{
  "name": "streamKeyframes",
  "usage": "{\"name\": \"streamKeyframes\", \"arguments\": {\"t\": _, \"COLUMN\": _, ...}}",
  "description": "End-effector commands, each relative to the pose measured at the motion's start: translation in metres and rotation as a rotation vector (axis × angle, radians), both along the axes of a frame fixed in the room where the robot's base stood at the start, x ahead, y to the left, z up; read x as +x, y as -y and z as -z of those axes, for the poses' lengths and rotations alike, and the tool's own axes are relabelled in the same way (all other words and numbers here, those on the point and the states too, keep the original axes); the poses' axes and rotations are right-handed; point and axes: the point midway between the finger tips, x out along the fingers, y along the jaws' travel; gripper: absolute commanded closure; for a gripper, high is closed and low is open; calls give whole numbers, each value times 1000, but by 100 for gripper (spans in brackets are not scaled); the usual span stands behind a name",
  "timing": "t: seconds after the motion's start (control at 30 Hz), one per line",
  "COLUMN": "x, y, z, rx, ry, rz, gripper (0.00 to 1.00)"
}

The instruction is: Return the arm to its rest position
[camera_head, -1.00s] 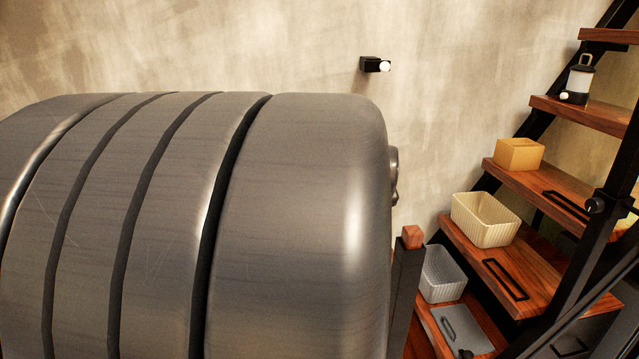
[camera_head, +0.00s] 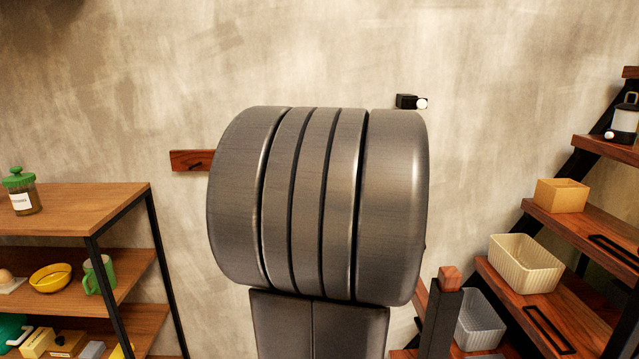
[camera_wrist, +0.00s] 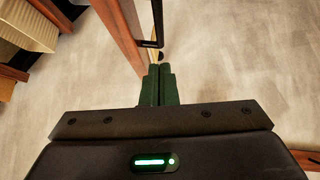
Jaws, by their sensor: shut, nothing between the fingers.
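My gripper (camera_wrist: 159,72) shows in the wrist view as two dark green fingers pressed side by side. It is shut with nothing between the fingers. A wooden post and a black bar (camera_wrist: 150,44) appear just beyond the fingertips; I cannot tell how far off they are. In the head view my own grey arm link fills the middle and hides part of the wall behind it. The gripper itself is not seen there.
A wooden shelf (camera_head: 75,205) at left holds a green-lidded jar (camera_head: 20,190), a yellow bowl (camera_head: 51,278) and a green mug (camera_head: 99,275). Stairs at right carry a tan box (camera_head: 561,196), a cream basket (camera_head: 525,265), a grey basket (camera_head: 481,322) and a lantern (camera_head: 625,118).

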Motion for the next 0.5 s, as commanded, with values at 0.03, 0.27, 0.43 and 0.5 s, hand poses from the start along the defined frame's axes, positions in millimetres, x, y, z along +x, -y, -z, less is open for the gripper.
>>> {"name": "streamKeyframes", "arguments": {"t": 0.03, "x": 5, "y": 1, "z": 12, "rx": 1, "ry": -3, "rz": 0, "gripper": 100}}
{"name": "streamKeyframes", "arguments": {"t": 0.27, "x": 4, "y": 3, "z": 40, "rx": 2, "ry": -10, "rz": 1, "gripper": 100}}
{"name": "streamKeyframes", "arguments": {"t": 0.43, "x": 3, "y": 3, "z": 47, "rx": 4, "ry": -14, "rz": 1, "gripper": 100}}
{"name": "streamKeyframes", "arguments": {"t": 0.5, "x": 2, "y": 3, "z": 48, "rx": 5, "ry": -15, "rz": 2, "gripper": 100}}
